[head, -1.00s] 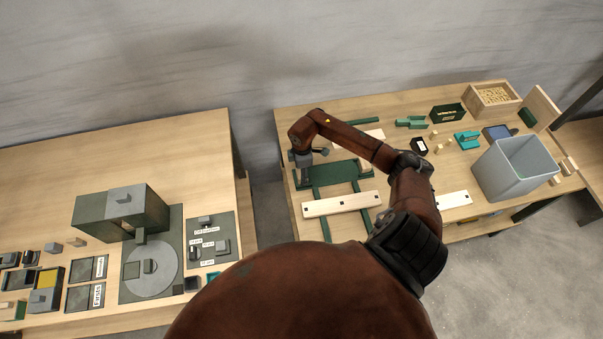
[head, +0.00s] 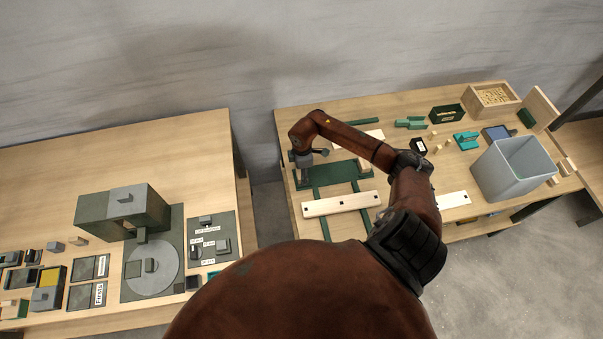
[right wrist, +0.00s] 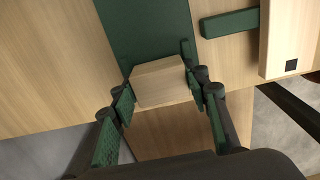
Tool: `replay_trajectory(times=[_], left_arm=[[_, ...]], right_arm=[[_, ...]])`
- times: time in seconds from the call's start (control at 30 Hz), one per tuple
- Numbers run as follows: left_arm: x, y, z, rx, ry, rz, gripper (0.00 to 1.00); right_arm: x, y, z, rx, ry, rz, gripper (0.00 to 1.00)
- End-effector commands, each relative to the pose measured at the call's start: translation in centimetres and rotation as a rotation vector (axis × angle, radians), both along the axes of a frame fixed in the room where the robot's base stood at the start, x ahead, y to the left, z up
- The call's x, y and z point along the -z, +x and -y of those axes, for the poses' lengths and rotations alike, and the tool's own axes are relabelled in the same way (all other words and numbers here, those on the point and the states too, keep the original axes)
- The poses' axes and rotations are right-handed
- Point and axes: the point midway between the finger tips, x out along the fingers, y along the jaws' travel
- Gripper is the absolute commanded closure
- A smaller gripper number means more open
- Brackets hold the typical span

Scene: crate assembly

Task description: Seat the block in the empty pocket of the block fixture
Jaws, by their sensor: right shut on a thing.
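My right gripper (right wrist: 165,102) is shut on a pale wooden block (right wrist: 162,84), with a green-padded finger on either side of it. In the right wrist view the block is at the near end of a dark green plate (right wrist: 145,30), and a short green upright stands just beyond its right side. In the head view my right gripper (head: 304,178) is at the left end of the green block fixture (head: 340,174). The block is too small to make out there. I cannot tell whether the block touches the fixture, and no empty pocket shows clearly. My left gripper is not in view.
A pale plank with dark square holes (head: 340,204) lies across green rails in front of the fixture. A grey bin (head: 512,170) stands at the right of the table. A gap separates this table from the left table (head: 60,150). My right arm hides part of the table.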

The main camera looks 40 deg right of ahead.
Motion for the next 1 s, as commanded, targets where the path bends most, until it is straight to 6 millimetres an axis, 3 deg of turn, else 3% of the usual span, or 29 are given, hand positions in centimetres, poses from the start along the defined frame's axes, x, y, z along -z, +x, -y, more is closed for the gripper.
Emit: replay_trajectory(times=[0.03, 0.73, 0.77, 1.0], left_arm=[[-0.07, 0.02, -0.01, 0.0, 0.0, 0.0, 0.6], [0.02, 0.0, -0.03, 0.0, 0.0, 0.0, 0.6], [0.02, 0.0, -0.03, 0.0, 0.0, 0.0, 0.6], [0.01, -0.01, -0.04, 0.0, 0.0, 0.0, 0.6]], right_arm=[[0.62, -0.69, 0.05, 0.0, -0.003, -0.015, 0.81], [0.95, -0.91, 0.17, 0.001, -0.005, -0.021, 0.81], [0.95, -0.91, 0.17, 0.001, -0.005, -0.021, 0.57], [0.92, -0.89, 0.22, 0.001, -0.006, -0.022, 0.4]])
